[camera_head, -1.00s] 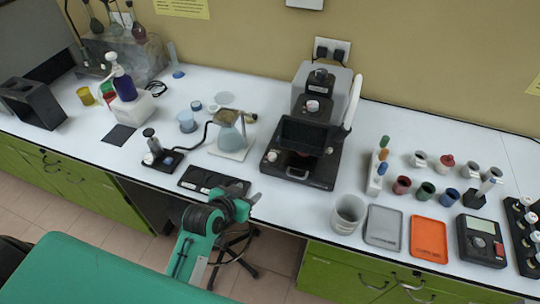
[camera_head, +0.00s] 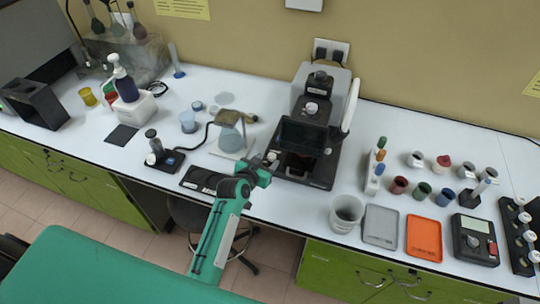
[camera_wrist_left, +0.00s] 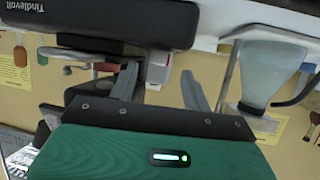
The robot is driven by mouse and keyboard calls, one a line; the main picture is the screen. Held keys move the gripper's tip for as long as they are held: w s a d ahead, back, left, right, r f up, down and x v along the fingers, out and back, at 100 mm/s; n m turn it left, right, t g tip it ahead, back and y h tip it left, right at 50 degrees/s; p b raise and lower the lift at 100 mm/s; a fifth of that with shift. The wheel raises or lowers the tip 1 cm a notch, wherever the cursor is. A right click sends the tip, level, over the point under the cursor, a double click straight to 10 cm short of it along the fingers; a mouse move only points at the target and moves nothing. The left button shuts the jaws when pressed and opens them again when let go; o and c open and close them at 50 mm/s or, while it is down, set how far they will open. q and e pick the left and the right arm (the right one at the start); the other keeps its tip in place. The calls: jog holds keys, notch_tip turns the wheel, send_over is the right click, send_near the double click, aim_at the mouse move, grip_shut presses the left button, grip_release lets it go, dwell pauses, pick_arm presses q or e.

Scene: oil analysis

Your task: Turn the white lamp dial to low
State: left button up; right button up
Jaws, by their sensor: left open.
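The black instrument (camera_head: 307,172) stands at the middle of the bench. A small pale knob (camera_head: 271,156) at the left front of its base looks like the white lamp dial; its setting is too small to read. My left gripper (camera_head: 266,166) is open just in front of this knob, at the bench's front edge. In the left wrist view, the open fingers (camera_wrist_left: 159,72) point toward a white and grey part (camera_wrist_left: 158,68), seen between them. It may be the dial, and I cannot tell whether they touch it. My right gripper is not in view.
A flask on a stand (camera_head: 229,138) with a hose is left of the instrument, near my left arm. A dark flat panel (camera_head: 200,180) lies at the front edge. A grey beaker (camera_head: 346,213) and an orange tray (camera_head: 424,236) are to the right.

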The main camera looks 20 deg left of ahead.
aim_at(271, 157)
pick_arm(q)
jog(key=shift+p+x, duration=0.3)
jog(key=shift+x, duration=1.6)
jog(key=shift+s, duration=0.1)
jog(key=c, duration=1)
jog(key=shift+f, duration=0.1)
